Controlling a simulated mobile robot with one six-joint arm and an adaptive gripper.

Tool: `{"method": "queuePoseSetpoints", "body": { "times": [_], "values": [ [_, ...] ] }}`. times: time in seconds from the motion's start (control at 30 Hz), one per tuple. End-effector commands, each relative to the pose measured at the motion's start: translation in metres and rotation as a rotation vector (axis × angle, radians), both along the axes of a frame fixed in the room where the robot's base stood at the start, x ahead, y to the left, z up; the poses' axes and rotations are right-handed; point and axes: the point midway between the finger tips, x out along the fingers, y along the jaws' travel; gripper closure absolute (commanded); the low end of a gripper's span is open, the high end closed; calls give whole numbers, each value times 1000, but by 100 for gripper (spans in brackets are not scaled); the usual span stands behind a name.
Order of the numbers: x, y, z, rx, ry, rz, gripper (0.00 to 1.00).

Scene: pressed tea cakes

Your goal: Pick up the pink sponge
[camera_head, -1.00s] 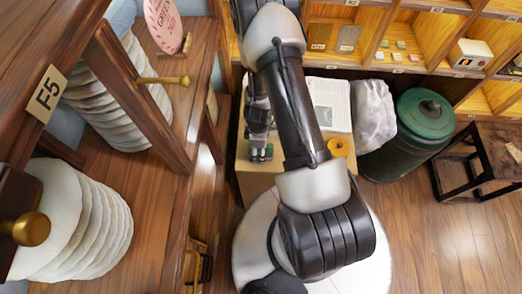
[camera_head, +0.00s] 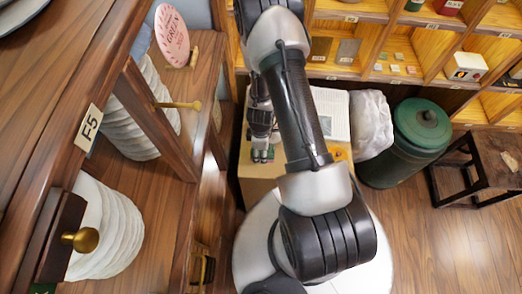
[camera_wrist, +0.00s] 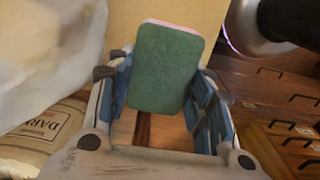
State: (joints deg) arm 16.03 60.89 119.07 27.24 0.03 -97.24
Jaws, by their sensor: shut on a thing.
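The pink sponge (camera_wrist: 166,70) is in the wrist view, between my two fingers. Its broad green scouring face is toward the camera, and a thin pink edge shows along its top. My gripper (camera_wrist: 158,72) is shut on it, with a blue-lined finger at each side. The sponge is slightly tilted in the picture. In the head view my gripper (camera_head: 262,153) points down over the tan box top at the centre; the sponge there is mostly hidden by the fingers.
The tan box (camera_head: 257,172) holds an open printed sheet (camera_head: 333,118) and an orange ring (camera_head: 342,153), partly behind my arm. A whitish plastic bag (camera_head: 371,125) and green canister (camera_head: 421,122) stand right. A wooden shelf with stacked pale cakes (camera_head: 105,235) is close on the left.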

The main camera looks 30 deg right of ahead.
Motion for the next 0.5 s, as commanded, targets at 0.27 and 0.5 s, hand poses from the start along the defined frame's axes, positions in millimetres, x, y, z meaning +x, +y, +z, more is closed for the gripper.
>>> {"method": "queuePoseSetpoints", "body": {
  "times": [0.27,0.5],
  "values": [
    [0,0,66,0,0,0,60],
    [0,0,112,0,0,0,60]
  ]
}}
